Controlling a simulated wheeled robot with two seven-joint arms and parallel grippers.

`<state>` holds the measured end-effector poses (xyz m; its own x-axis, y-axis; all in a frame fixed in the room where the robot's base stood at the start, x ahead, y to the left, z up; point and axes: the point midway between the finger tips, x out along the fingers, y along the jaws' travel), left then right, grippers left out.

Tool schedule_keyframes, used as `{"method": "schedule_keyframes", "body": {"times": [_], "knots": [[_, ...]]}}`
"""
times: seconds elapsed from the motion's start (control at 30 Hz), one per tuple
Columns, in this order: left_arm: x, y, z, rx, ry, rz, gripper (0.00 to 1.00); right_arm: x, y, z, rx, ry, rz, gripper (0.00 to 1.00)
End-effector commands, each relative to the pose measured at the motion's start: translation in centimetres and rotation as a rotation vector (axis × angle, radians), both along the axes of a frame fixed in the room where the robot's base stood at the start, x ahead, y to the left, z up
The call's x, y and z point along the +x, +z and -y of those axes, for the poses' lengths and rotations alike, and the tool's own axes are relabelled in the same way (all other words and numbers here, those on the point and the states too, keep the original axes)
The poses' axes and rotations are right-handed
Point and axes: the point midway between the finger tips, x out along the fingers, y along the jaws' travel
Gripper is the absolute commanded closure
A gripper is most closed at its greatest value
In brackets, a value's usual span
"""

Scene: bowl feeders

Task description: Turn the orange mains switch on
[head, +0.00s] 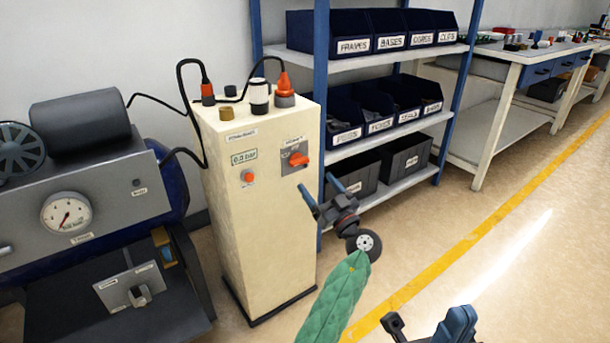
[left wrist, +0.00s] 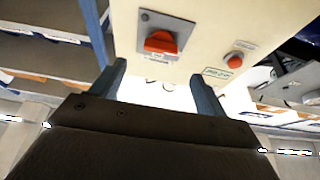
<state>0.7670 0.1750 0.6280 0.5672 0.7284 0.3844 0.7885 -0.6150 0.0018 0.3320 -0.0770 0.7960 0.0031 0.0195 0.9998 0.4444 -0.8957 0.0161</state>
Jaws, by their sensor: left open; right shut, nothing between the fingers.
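The orange mains switch (head: 298,159) is a rotary knob on a grey plate, on the front of a cream cabinet (head: 235,220). In the left wrist view the knob (left wrist: 160,42) shows near the top, with its bar lying roughly across the picture. My left gripper (head: 321,190) is open and empty, in front of the cabinet, below and right of the switch in the head view. In the left wrist view its two fingers (left wrist: 157,72) stand apart, and the knob shows beyond them, not touched. My right gripper (head: 432,326) is shut and empty at the bottom edge.
A round orange button (head: 248,176) and a display (head: 244,157) sit left of the switch. Plugs and cables top the cabinet. A machine with a gauge (head: 66,214) stands left; a blue shelf (head: 385,55) with bins stands close behind. Floor at right is clear.

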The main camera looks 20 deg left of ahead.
Motion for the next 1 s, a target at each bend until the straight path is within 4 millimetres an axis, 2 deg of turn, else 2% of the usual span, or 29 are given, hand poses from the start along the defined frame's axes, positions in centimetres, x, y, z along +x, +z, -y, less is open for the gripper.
{"method": "schedule_keyframes", "body": {"times": [0.17, 0.6, 0.9, 0.93, 1.0], "knots": [[0.8, 0.5, -1.0, 0.000, 0.002, 0.000, 0.25, 0.0, -0.2, -0.1, -0.004, -0.001, -0.003, 1.00], [4.0, 2.7, -5.2, 0.000, 0.002, -0.002, 0.25, 0.2, -0.9, -0.2, -0.015, -0.005, -0.008, 1.00], [4.3, 2.9, -5.6, 0.001, 0.000, -0.002, 0.25, 0.2, -0.9, -0.2, -0.017, -0.005, -0.011, 1.00], [4.3, 2.9, -5.6, 0.001, 0.000, -0.002, 0.27, 0.2, -0.9, -0.2, -0.017, -0.005, -0.011, 1.00], [4.3, 2.9, -5.5, 0.000, 0.000, -0.003, 0.41, 0.2, -0.9, -0.2, -0.017, -0.005, -0.011, 1.00]]}}
